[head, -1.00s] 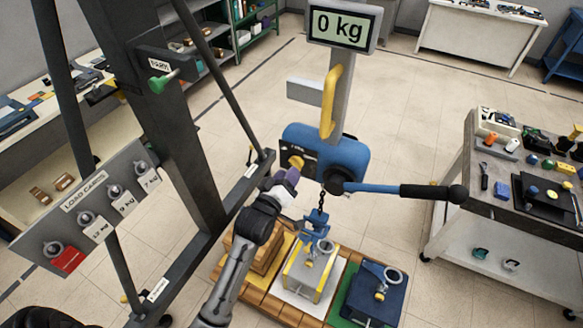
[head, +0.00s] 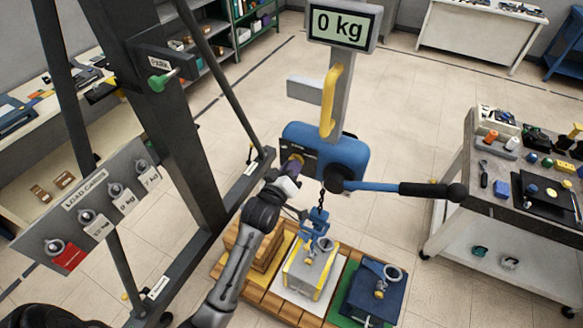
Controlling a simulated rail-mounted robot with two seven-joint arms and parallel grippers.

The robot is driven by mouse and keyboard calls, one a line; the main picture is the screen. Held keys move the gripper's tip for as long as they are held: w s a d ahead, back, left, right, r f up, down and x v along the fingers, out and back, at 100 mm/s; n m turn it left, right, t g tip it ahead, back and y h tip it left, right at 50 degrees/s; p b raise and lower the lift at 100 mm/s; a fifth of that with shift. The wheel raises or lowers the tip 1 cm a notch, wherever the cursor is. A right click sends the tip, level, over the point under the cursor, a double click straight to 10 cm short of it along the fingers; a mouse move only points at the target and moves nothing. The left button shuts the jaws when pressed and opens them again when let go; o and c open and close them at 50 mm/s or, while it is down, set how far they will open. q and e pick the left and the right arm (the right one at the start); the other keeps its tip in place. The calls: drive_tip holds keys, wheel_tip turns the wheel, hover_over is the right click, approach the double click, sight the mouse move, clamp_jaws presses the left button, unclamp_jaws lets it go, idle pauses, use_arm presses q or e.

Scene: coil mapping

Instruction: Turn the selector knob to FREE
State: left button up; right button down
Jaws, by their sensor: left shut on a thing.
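The blue hoist body (head: 345,158) hangs below the scale and carries a dark plate on its left face. The yellow selector knob (head: 297,160) sits on that plate and is mostly covered by my gripper, so its pointer and the FREE mark cannot be read. My right gripper is not in view.
A blue lever with a black grip (head: 430,192) sticks out right from the hoist. A chain with a blue hook (head: 318,222) hangs over a grey load block (head: 310,270). A dark blue block (head: 375,290) stands beside it. The scale display (head: 341,24) reads 0 kg.

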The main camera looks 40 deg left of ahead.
use_arm(q)
clamp_jaws()
drive_tip(key=m+p, duration=0.4)
drive_tip(key=m, duration=0.3)
drive_tip(key=shift+m+p, duration=0.3)
idle(0.3)
drive_tip(key=o, duration=0.6)
unclamp_jaws()
